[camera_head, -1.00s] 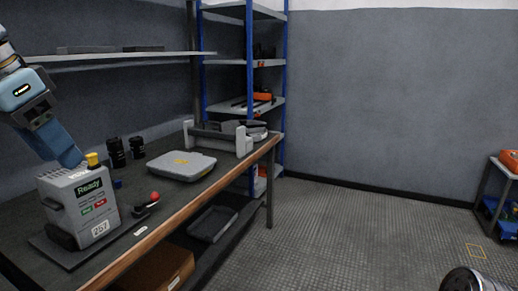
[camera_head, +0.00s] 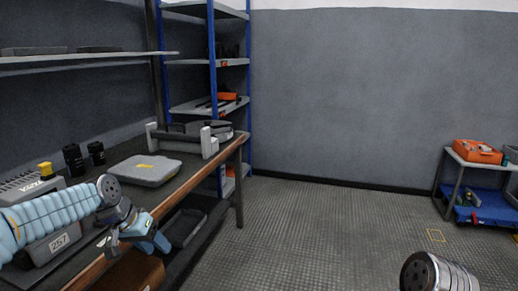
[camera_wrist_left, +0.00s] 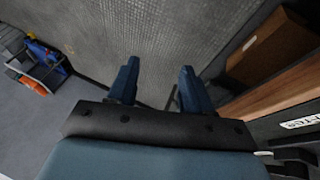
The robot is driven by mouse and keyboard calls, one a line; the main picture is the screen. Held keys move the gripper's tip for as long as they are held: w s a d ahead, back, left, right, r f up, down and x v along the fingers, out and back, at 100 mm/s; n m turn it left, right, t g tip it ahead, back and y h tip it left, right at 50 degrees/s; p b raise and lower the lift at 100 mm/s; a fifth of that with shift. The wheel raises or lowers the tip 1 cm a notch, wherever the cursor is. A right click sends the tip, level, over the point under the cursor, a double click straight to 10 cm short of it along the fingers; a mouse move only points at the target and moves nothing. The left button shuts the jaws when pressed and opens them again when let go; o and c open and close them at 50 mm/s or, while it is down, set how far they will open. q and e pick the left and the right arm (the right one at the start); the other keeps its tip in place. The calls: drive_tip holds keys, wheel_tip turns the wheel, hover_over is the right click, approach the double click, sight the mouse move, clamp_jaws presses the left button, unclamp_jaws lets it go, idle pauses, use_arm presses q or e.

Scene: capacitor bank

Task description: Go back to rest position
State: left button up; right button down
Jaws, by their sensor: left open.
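My left arm comes in from the left in the head view, in front of the grey machine (camera_head: 58,243) marked 257 on the workbench, and hides much of it. My left gripper (camera_head: 160,243) is past the bench's front edge and points right. In the left wrist view the two blue fingers of the left gripper (camera_wrist_left: 157,88) stand apart with only floor between them. It is open and empty. A rounded metal end of what looks like my right arm shows at the bottom right of the head view. The right gripper is not in view.
The workbench (camera_head: 190,178) holds a grey flat case (camera_head: 145,172), black cylinders (camera_head: 74,160) and a grey bracket (camera_head: 180,142). A cardboard box (camera_head: 130,272) sits below. A blue shelf rack (camera_head: 212,80) stands behind. A cart with an orange bin (camera_head: 477,152) is at right. The middle floor is clear.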

use_arm(q)
drive_tip(key=s+d+f+n+g, duration=0.15)
drive_tip(key=d+f, duration=0.25)
drive_tip(key=f, duration=0.5)
drive_tip(key=s+d+f+h, duration=0.1)
drive_tip(key=s+d+f, duration=0.25)
drive_tip(key=f, duration=0.55)
drive_tip(key=s+d+f, duration=0.2)
drive_tip(key=d+f, duration=0.3)
drive_tip(key=f, duration=0.4)
drive_tip(key=s+d+f+n, duration=0.1)
drive_tip(key=s+d+f, duration=0.1)
drive_tip(key=s+f, duration=0.3)
drive_tip(key=s+d+f+n+g, duration=0.1)
drive_tip(key=s+f, duration=0.5)
drive_tip(key=s, duration=0.7)
drive_tip(key=shift+s+d+f+y, duration=0.3)
drive_tip(key=shift+s+d+y, duration=0.1)
drive_tip(key=shift+d, duration=0.35)
drive_tip(key=shift+w, duration=0.1)
drive_tip(key=shift+c, duration=0.3)
drive_tip(key=shift+c, duration=0.4)
